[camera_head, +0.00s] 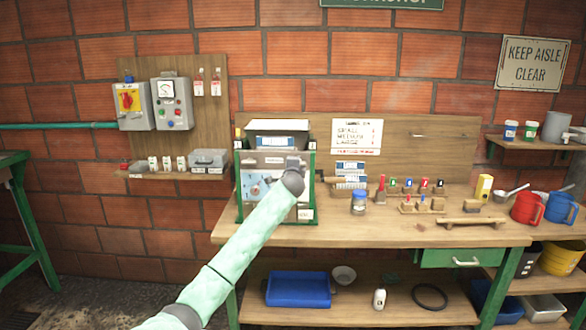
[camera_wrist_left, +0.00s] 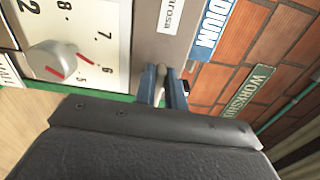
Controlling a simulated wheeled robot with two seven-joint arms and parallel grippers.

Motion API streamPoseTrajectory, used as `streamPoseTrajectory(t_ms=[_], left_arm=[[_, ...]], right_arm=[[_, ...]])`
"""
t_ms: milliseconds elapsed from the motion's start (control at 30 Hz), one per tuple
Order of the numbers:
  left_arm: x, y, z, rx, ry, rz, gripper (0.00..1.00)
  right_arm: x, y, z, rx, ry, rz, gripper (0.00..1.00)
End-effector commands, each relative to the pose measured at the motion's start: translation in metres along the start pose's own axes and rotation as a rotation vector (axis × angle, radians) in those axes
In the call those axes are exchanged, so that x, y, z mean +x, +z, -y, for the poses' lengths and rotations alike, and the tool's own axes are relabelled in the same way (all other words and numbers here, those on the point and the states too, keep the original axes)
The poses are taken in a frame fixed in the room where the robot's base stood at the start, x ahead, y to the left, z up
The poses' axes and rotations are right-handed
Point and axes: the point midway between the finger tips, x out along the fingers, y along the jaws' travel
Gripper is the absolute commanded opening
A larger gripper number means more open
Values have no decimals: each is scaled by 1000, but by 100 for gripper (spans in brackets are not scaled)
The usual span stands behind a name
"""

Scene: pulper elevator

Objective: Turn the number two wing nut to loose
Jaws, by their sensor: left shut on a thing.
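The grey machine with green side posts (camera_head: 240,205) stands on the workbench, and my left arm reaches across its front. In the head view my left gripper (camera_head: 297,164) is at the right part of the machine's front, mostly hidden by my wrist. In the left wrist view the blue fingers of my left gripper (camera_wrist_left: 163,88) are shut on a small grey piece (camera_wrist_left: 161,74) on the machine's front. It may be the wing nut, but its shape, turn and number are hidden. A white dial with a grey knob (camera_wrist_left: 53,58) is to its left. My right gripper is not in view.
The wooden workbench (camera_head: 385,235) holds a blue-lidded jar (camera_head: 358,202), several small tools on blocks, and red (camera_head: 525,208) and blue mugs at the right. A control box (camera_head: 172,103) hangs on the wall at the left. A blue tray (camera_head: 298,290) sits on the lower shelf.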

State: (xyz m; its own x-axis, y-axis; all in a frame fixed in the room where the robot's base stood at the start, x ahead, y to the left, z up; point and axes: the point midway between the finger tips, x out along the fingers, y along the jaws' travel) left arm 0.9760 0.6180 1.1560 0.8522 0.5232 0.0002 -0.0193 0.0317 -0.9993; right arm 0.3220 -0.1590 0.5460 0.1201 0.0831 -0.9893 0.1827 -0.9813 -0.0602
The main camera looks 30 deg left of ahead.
Motion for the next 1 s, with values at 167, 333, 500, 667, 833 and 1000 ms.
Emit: streamPoseTrajectory(t_ms=[167,333,500,667,833,1000], left_arm=[[-1,-5,-5,-32,5,-6,0],[-1,-5,-5,-40,4,-6,0],[-1,-5,-4,-39,4,-6,0],[-1,-5,-4,-39,3,-6,24],[-1,-3,-2,-39,2,-4,36],[-1,-2,-1,-39,1,-2,36]], right_arm=[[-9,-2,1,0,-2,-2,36],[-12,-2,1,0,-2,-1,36],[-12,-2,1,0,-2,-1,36],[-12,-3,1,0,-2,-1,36],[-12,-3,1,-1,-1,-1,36],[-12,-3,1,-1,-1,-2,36]])
